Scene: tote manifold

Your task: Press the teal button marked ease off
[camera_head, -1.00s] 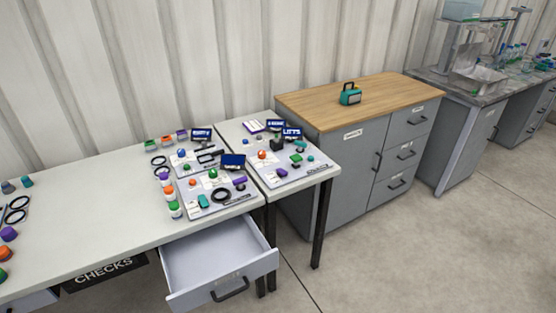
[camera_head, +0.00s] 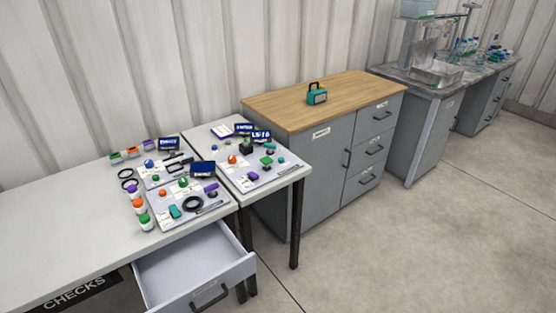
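Small teal pieces show on the panels, but their markings are too small to read, so I cannot tell which is the button marked ease off. One teal block (camera_head: 175,211) is on the front left panel (camera_head: 213,214). Neither of my grippers is in view.
An open drawer (camera_head: 205,267) juts out below the white bench (camera_head: 70,222). A wood-topped cabinet (camera_head: 350,92) bears a teal and black case (camera_head: 317,94). A grey bench (camera_head: 440,85) with glassware stands farther right. The floor (camera_head: 420,240) at right is clear.

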